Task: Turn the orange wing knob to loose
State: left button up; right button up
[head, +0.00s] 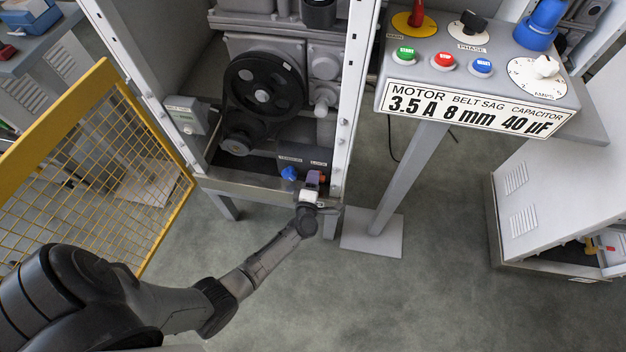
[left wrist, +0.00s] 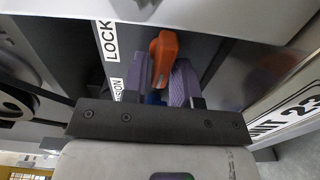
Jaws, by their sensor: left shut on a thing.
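The orange wing knob (left wrist: 165,50) shows in the left wrist view between the two purple fingers of my left gripper (left wrist: 162,76), near a label reading LOCK. My left gripper is shut on the knob, one finger on each side. In the head view my left gripper (head: 313,180) is at the lower right of the open machine frame, and only a little orange of the knob (head: 323,178) shows past it. The knob's base and any marks around it are hidden. My right gripper is in neither view.
A blue knob (head: 289,173) sits just left of the gripper, under the TENSION label. The frame's white post (head: 349,100) stands close on the right. A control panel (head: 470,95) on a grey stand is further right. A yellow mesh guard (head: 100,165) stands left.

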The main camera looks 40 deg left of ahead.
pick_arm(q)
jog(key=shift+f+n, duration=0.1)
jog(key=shift+n, duration=0.2)
dwell(0.4)
jog(key=o, duration=0.7)
jog(key=shift+s+d, duration=0.2)
jog(key=shift+s, duration=0.1)
jog(key=p+v, duration=0.3)
jog(key=v, duration=1)
jog(key=shift+s+p, duration=0.1)
jog(key=shift+p, duration=0.25)
